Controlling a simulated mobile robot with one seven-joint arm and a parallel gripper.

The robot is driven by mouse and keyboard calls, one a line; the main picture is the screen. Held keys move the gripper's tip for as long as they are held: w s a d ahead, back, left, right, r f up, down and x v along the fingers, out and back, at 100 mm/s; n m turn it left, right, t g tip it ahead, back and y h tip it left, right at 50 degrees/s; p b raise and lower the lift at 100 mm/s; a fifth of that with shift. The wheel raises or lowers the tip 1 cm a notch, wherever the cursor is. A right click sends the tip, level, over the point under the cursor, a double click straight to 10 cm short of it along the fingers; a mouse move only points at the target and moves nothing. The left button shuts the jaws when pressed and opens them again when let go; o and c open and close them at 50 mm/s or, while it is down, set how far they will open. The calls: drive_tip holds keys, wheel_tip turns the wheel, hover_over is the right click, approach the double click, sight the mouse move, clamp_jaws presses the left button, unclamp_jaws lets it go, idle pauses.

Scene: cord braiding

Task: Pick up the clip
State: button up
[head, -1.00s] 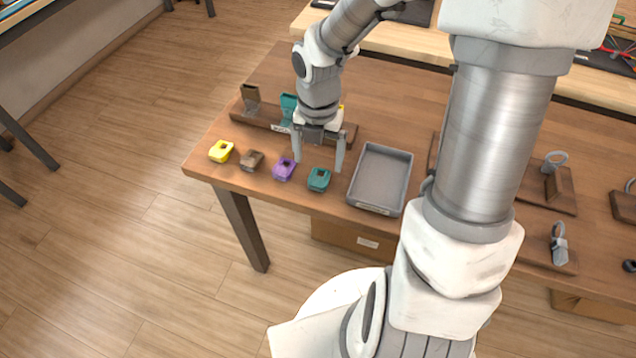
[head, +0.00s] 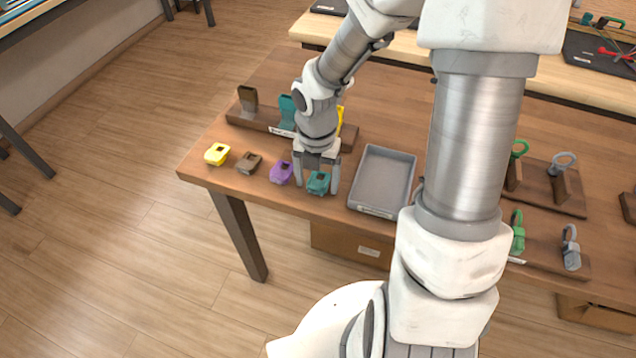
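A teal clip (head: 318,184) stands on the brown table near its front edge, at the right end of a row of clips. My gripper (head: 318,182) is lowered over it, with one finger on its left and one on its right. The fingers are spread about as wide as before, so I take it as open. Whether they touch the clip is too small to tell. A purple clip (head: 281,172), a brown clip (head: 249,163) and a yellow clip (head: 217,154) stand to the left.
A grey tray (head: 383,180) lies just right of my gripper. Behind it is a wooden rack (head: 258,124) with brown, teal and yellow holders. Stands with green and grey ring-topped parts are at the right, beyond my arm.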

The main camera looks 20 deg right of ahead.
sight(321, 182)
drive_tip(key=c, duration=1.1)
drive_tip(key=shift+c, duration=0.2)
drive_tip(key=shift+r+p, duration=0.4)
drive_tip(key=shift+r, duration=0.25)
drive_tip(key=r+p, duration=0.1)
drive_tip(key=r, duration=0.1)
drive_tip(key=d+r+p, duration=0.1)
drive_tip(key=shift+r, duration=0.4)
drive_tip(key=w+d+r+p, duration=0.1)
drive_tip(key=d+r+p, duration=0.2)
drive_tip(key=d+r, duration=0.3)
drive_tip(key=d, duration=0.4)
drive_tip(key=shift+w+d+p, duration=0.15)
drive_tip(key=shift+d+p, duration=0.15)
